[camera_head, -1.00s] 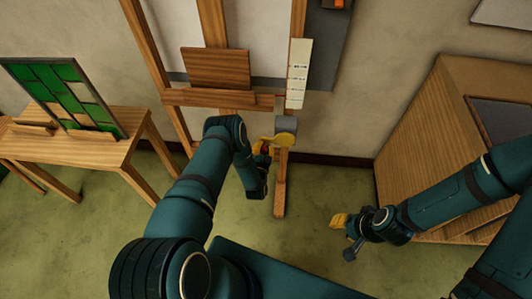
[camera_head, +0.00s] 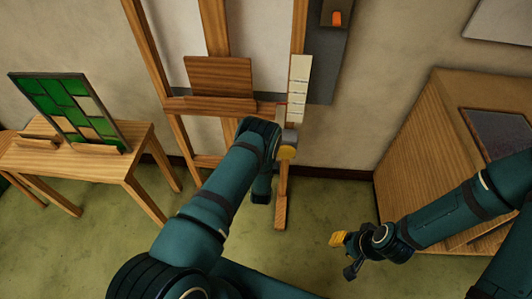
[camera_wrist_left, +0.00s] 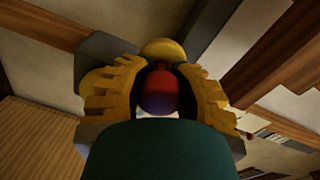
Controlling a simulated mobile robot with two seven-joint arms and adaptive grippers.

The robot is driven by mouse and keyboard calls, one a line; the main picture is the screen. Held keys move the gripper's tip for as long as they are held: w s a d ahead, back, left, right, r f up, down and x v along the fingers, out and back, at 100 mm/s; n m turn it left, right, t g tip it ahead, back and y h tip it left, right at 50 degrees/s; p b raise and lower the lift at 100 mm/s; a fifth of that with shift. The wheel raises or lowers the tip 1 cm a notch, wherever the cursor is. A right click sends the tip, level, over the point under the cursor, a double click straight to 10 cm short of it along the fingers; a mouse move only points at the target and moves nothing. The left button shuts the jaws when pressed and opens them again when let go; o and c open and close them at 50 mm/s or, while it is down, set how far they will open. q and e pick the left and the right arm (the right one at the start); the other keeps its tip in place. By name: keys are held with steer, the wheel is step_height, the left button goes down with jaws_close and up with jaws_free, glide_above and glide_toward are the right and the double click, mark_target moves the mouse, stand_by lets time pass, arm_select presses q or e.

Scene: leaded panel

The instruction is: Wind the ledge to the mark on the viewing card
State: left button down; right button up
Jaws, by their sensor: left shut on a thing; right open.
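The wooden ledge (camera_head: 205,104) crosses the easel and carries a brown wooden panel (camera_head: 218,76). The pale viewing card (camera_head: 299,88) hangs at the right post, just right of the ledge's end. It has several small marks, too small to read. A thin red pointer seems to lie by the card's left edge. Below the card sits the crank, with a grey housing and a yellow round part (camera_head: 287,153). My left gripper (camera_wrist_left: 160,85) is shut around the crank's red knob (camera_wrist_left: 159,92); my wrist hides it in the head view. My right gripper (camera_head: 346,254) is open and empty, low above the floor.
A wooden table (camera_head: 110,157) on the left holds a green leaded panel (camera_head: 72,108). A wooden cabinet (camera_head: 418,155) stands at the right. A grey board (camera_head: 331,65) with an orange item is behind the card. Green floor is free between easel and cabinet.

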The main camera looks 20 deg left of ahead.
arm_select(q)
steer(key=shift+s+a, duration=0.1)
steer(key=shift+s, duration=0.05)
stand_by(0.3)
steer(key=c, duration=1.2)
jaws_free()
steer(key=o, duration=0.6)
steer(key=shift+s+r, duration=0.15)
steer(key=shift+r, duration=0.05)
steer(key=v, duration=1.1)
steer(key=shift+s+d, duration=0.25)
steer(key=shift+s, duration=0.1)
